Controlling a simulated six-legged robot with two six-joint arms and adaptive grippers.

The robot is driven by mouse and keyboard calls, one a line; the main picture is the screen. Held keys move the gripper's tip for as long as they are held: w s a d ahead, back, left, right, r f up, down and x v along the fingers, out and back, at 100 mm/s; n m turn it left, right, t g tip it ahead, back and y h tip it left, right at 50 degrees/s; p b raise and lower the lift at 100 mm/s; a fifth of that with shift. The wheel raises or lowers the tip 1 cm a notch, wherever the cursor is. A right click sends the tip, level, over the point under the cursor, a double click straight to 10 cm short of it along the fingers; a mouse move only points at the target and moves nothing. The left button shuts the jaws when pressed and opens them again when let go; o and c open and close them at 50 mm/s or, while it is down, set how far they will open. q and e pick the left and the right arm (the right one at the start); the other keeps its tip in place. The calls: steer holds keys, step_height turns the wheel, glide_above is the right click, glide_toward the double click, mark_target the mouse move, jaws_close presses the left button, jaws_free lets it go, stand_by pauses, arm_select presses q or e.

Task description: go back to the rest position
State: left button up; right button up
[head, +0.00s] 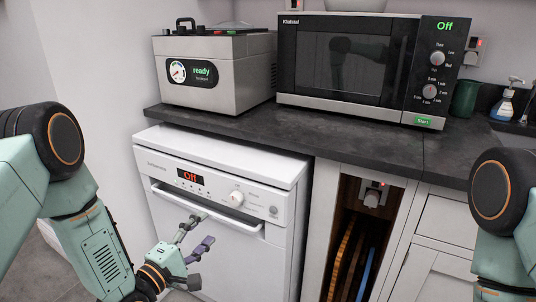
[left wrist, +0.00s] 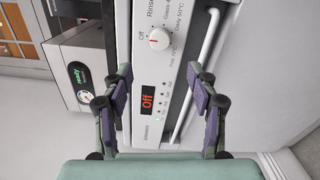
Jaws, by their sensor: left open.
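My left gripper (head: 197,240) is in front of the white dishwasher (head: 285,172), with its two fingers spread and nothing between them. In the left wrist view the open fingers of my left gripper (left wrist: 161,95) frame the dishwasher's control panel (left wrist: 150,75). The panel shows a red "Off" display and a round white knob (head: 237,198). The dishwasher's door is shut, and its bar handle (head: 208,207) runs below the panel. I cannot tell the exact gap between the fingers and the handle. Part of my right arm shows at the right edge of the head view; its gripper is out of view.
A dark counter (head: 300,128) carries a steel appliance reading "ready" (head: 212,82), a microwave reading "Off" (head: 345,55), a green cup (head: 465,98) and a soap bottle (head: 504,104). An open narrow cabinet (head: 347,245) with upright boards stands right of the dishwasher.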

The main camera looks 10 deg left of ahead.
arm_select(q)
steer(key=s+f+m+g+y, duration=0.4)
steer(key=s+f+m+g, duration=0.5)
steer(key=f, duration=0.5)
steer(key=s+f+m+g+y, duration=0.1)
steer(key=s+f+m+g, duration=0.1)
steer(key=s, duration=1.1)
steer(key=s+f+m+g+y, duration=0.1)
steer(key=s+f+m+g, duration=0.2)
steer(key=s, duration=1.1)
steer(key=m+g, duration=0.1)
steer(key=g, duration=0.2)
steer(key=shift+d, duration=0.2)
